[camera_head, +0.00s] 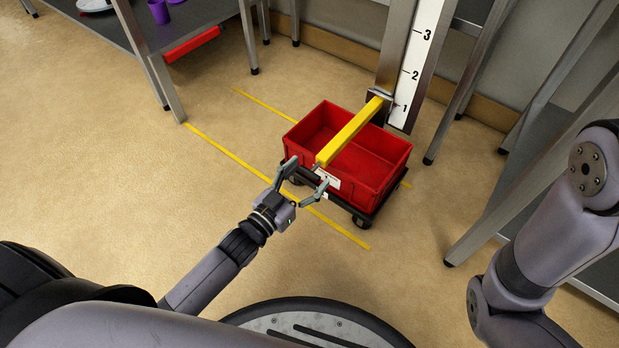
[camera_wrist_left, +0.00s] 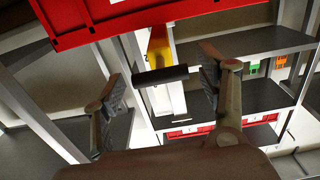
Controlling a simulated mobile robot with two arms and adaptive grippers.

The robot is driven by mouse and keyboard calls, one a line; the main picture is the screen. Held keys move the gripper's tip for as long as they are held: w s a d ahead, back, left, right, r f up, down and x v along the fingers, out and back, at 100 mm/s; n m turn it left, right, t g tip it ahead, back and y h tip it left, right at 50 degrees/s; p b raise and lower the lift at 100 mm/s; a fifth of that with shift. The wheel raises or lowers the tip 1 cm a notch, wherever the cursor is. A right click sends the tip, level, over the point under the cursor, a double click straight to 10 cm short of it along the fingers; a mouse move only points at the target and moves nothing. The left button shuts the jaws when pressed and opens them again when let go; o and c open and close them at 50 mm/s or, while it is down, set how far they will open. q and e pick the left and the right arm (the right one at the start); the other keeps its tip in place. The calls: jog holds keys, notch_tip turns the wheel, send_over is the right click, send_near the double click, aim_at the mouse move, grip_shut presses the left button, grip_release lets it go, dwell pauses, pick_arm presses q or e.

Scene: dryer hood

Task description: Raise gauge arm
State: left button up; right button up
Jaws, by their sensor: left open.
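The gauge arm (camera_head: 350,132) is a yellow bar reaching out over a red crate from a slider (camera_head: 380,95) on an upright post. The slider sits near mark 1 of the white scale (camera_head: 418,60). In the left wrist view, the yellow bar (camera_wrist_left: 158,45) ends at a dark cylindrical handle (camera_wrist_left: 160,76). My left gripper (camera_head: 308,173) is open near the free end of the bar. In the wrist view, the handle shows between its spread fingers, with gaps on both sides. My right gripper is out of view; only my right arm shows.
The red crate (camera_head: 400,172) stands on a dark wheeled dolly (camera_head: 345,205) under the bar. Yellow lines (camera_head: 225,150) mark the floor. A table leg (camera_head: 165,85) stands left, and a metal bench frame (camera_head: 520,170) stands right. The floor at left is clear.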

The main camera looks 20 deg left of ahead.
pick_arm(q)
jog(key=shift+w+d, duration=0.25)
jog(key=shift+w, duration=0.45)
jog(key=shift+c, duration=0.4)
grip_shut()
